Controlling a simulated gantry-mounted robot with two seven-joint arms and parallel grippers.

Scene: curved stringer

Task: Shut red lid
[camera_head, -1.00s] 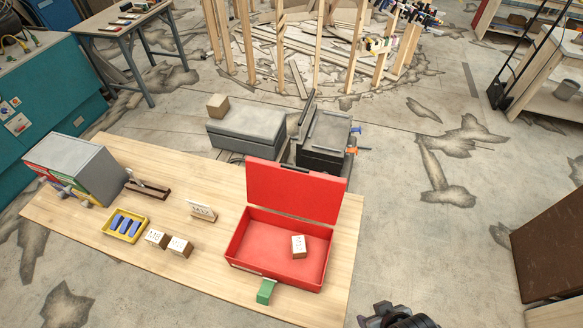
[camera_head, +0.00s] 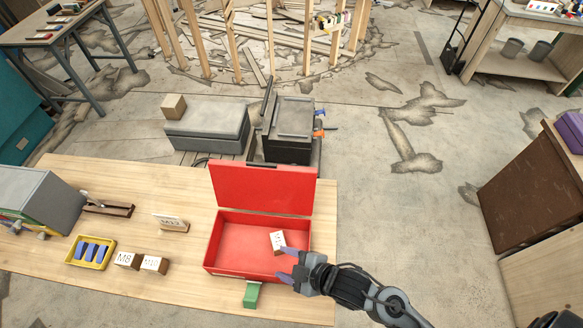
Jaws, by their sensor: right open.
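The red box on the wooden table has its red lid (camera_head: 262,187) standing up, open, along the back edge. Its red tray (camera_head: 236,244) holds a small labelled wooden block (camera_head: 278,240). My right gripper (camera_head: 286,265) is open, its purplish fingertips at the front right edge of the tray, near the block. I cannot tell whether it touches the box. A green piece (camera_head: 251,294) sits at the box's front edge. My left gripper is not in view.
On the table (camera_head: 180,284) are a yellow tray (camera_head: 90,252) with blue pieces, labelled blocks (camera_head: 127,260), a sign block (camera_head: 171,223) and a grey drawer cabinet (camera_head: 42,200). Grey (camera_head: 207,125) and black cases (camera_head: 290,128) stand behind the table.

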